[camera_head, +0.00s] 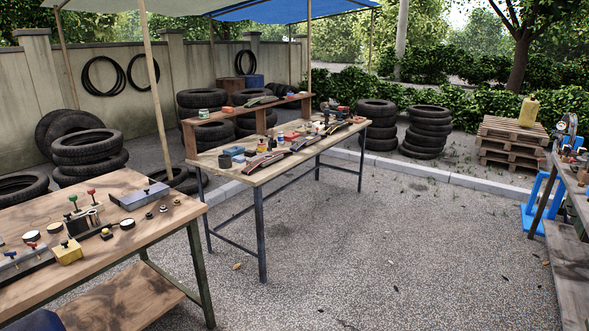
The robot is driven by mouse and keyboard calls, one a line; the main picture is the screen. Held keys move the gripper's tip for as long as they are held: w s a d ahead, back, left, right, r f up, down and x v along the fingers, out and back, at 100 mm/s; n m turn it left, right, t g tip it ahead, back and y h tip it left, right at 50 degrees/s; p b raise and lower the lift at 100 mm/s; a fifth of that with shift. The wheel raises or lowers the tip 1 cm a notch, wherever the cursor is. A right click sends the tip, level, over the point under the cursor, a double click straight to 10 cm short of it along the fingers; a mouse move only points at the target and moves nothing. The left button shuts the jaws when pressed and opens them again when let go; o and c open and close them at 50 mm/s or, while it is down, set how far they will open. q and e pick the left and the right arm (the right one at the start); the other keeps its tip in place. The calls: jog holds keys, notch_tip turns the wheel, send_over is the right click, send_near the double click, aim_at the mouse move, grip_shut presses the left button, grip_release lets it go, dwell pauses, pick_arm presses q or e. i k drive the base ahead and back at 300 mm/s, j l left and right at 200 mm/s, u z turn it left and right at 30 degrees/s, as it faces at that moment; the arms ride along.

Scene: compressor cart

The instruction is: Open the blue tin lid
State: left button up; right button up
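A small blue item (225,161) sits at the near left end of the middle wooden table (262,178). It may be the blue tin, but it is too small to tell its lid or whether that is open. A flat blue-grey piece (235,150) lies just behind it. Neither of my grippers is in view.
A workbench (110,225) with clamps and small parts stands at the near left. Another bench (575,200) with a blue press-like stand (540,200) is at the right edge. Stacked tyres (88,150) and pallets (510,143) stand behind. The gravel (390,240) between the benches is open.

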aim_at(233, 150)
jog(key=i, duration=2.6)
